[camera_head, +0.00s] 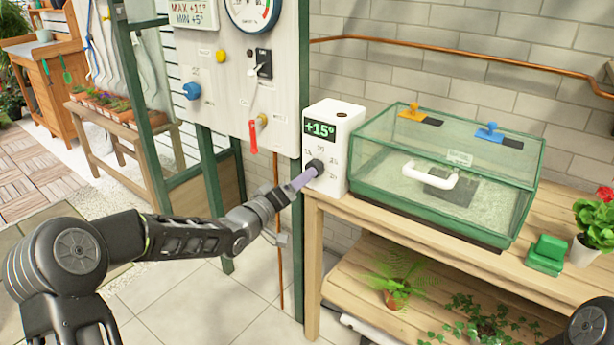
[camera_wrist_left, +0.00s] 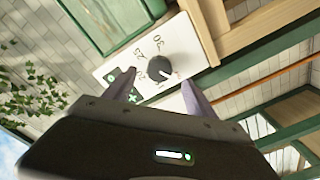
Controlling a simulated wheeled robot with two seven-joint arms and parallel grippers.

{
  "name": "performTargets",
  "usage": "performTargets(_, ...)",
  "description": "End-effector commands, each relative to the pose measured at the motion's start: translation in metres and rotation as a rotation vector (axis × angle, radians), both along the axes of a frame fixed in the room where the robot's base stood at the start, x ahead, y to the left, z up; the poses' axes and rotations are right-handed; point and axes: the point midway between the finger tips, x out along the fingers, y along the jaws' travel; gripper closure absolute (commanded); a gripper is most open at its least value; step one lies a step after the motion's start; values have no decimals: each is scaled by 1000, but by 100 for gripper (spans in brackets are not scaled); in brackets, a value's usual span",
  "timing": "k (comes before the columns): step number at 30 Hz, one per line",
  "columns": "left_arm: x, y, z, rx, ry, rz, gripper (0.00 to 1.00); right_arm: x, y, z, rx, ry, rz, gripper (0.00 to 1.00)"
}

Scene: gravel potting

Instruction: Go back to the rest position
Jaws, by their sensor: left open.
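My left gripper (camera_head: 300,181) is at the front of a white thermostat box (camera_head: 349,121) on the wooden bench. Its fingers point at the box's dark round knob (camera_head: 314,167). In the left wrist view the gripper (camera_wrist_left: 160,88) is open, and the knob (camera_wrist_left: 159,69) with its white pointer line shows between and just beyond the fingertips. The gripper holds nothing. I cannot tell whether a finger touches the knob. The box's display (camera_head: 319,128) reads +15°. My right gripper is out of view; only part of my right arm shows at the lower right corner.
A green-framed glass propagator (camera_head: 440,170) stands right of the box. A panel (camera_head: 240,75) with a blue knob and a red-handled lever is close on the left. A green block (camera_head: 546,254) and a red-flowered pot (camera_head: 588,248) stand at the right. Tiled floor is clear in front.

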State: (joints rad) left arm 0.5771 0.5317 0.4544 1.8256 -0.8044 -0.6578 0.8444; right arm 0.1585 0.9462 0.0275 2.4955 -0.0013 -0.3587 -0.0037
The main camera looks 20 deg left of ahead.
Motion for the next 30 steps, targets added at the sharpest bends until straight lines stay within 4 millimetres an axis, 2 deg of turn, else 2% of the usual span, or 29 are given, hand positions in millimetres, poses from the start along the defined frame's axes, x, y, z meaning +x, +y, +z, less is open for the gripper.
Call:
performTargets(3, -14, 5, 0, 0, 1, 1, 35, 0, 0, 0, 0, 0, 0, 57)
performTargets(6, -18, 7, 0, 0, -1, 1, 35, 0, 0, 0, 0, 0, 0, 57)
performTargets(16, -19, 7, 0, 5, -2, 0, 35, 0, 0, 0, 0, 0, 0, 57)
performTargets(20, -18, 9, -4, 71, -7, 8, 35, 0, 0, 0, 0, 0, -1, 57)
performTargets(23, -25, 13, -35, 149, 53, 37, 35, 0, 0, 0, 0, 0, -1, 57)
performTargets(26, -43, 12, -88, 199, 173, 50, 35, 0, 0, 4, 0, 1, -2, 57)
performTargets(29, -75, -5, -151, 244, 334, 25, 35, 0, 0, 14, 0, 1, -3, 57)
performTargets(30, -93, -16, -175, 259, 404, 5, 35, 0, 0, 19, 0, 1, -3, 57)
